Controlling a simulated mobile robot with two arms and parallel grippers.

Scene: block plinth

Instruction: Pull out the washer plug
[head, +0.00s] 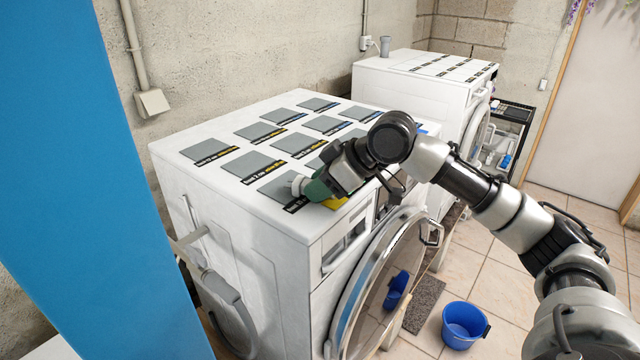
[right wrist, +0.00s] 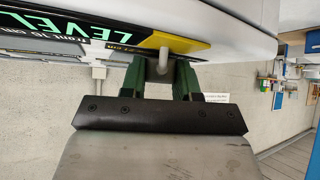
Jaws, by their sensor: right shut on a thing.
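The white front-loading washer (head: 245,205) stands in the middle of the head view, with several dark labelled panels on its top. My right gripper (head: 312,187) is at the near front corner of that top. It is shut on a small white plug (head: 298,185), whose round end shows beside the fingers. In the right wrist view the plug (right wrist: 163,62) is a thin white piece between the green fingers (right wrist: 162,78). A yellow piece (right wrist: 178,43) lies right by it; it also shows under the gripper in the head view (head: 336,203). I cannot tell whether plug and washer touch.
The washer's round glass door (head: 375,285) is below the right arm. A second white washer (head: 405,85) stands behind. A blue bucket (head: 463,325) sits on the tiled floor, and a dark cart (head: 512,115) is at the back. A tall blue surface (head: 110,170) fills the left.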

